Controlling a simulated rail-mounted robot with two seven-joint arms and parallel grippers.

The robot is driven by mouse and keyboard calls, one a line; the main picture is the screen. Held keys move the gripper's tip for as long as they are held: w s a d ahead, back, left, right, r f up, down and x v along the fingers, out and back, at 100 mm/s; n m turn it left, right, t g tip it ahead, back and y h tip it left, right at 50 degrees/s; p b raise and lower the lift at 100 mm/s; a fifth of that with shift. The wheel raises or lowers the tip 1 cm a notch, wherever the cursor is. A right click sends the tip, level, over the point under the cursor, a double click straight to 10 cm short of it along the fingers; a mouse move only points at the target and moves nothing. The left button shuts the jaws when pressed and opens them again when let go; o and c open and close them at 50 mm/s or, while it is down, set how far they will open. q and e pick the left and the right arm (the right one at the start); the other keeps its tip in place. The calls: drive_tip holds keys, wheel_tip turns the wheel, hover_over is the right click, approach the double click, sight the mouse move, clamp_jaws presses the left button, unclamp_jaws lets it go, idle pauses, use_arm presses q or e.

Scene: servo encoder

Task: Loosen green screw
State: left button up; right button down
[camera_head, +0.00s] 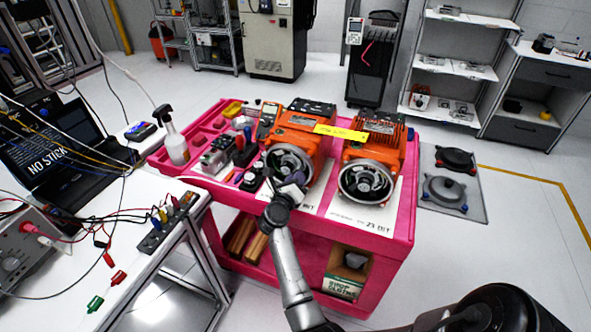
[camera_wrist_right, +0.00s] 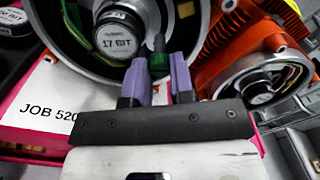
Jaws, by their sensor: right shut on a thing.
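Two orange servo motors stand on the pink cart (camera_head: 375,262), a left one (camera_head: 297,130) and a right one (camera_head: 376,151), with their round open ends facing me. My right gripper (camera_head: 292,184) is at the open end of the left motor. In the right wrist view its purple fingers (camera_wrist_right: 158,84) are shut on the green screw (camera_wrist_right: 158,63), a small green piece with a dark shaft above it. The screw is beside the "17 BIT" encoder (camera_wrist_right: 117,35), near the housing rim. The fingers hide the screw in the head view. My left gripper is not in view.
A yellow tag (camera_head: 340,132) lies across the motors. A spray bottle (camera_head: 171,136) and small tools stand on the cart's left side. Floor right of the cart is mostly clear.

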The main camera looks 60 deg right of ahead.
drive_tip(key=n+p, duration=1)
drive_tip(key=p, duration=0.1)
drive_tip(key=shift+n, duration=0.3)
idle(0.3)
drive_tip(key=c, duration=1.1)
unclamp_jaws()
drive_tip(key=shift+o, duration=0.7)
